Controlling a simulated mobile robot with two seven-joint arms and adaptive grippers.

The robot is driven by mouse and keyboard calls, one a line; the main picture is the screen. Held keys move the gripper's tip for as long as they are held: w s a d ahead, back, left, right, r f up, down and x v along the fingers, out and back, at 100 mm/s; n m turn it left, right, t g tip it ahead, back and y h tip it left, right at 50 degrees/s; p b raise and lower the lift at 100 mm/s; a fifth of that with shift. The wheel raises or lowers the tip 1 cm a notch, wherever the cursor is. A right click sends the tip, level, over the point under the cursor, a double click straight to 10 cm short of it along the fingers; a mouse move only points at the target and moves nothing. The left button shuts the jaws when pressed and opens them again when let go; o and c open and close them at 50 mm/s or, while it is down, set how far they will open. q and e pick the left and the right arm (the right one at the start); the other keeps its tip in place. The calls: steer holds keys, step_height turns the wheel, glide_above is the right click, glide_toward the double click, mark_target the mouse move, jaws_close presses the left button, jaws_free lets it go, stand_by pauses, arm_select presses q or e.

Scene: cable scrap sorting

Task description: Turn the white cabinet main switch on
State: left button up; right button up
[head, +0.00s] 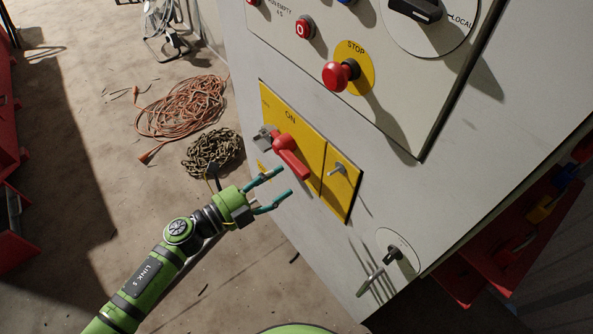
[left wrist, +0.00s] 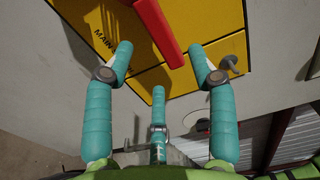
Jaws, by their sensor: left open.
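The white cabinet (head: 375,185) carries a yellow plate (head: 312,150) marked ON, with the red main switch handle (head: 292,162) on it. The handle slants down and to the right from its hub, away from the ON mark. My left gripper (head: 283,182) is open and empty, just left of and below the handle's lower end. In the left wrist view the red handle (left wrist: 157,28) shows between the two upper teal fingertips of the gripper (left wrist: 161,50), with a gap on both sides. I cannot tell whether it lies within their reach. My right gripper is out of view.
A red STOP button (head: 339,75), a red 0 button (head: 304,29) and a black selector knob (head: 415,10) sit on the panel above. A small latch (head: 338,169) is right of the handle. An orange cable coil (head: 185,105) and a chain pile (head: 212,150) lie on the floor.

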mark_target(294, 171)
arm_select(q)
steer(key=x, duration=0.5)
steer(key=shift+s+d+r, duration=0.15)
steer(key=shift+d, duration=0.05)
steer(key=shift+w+d, duration=0.25)
steer(key=shift+d, duration=0.05)
steer(key=shift+w+d, duration=0.15)
jaws_close()
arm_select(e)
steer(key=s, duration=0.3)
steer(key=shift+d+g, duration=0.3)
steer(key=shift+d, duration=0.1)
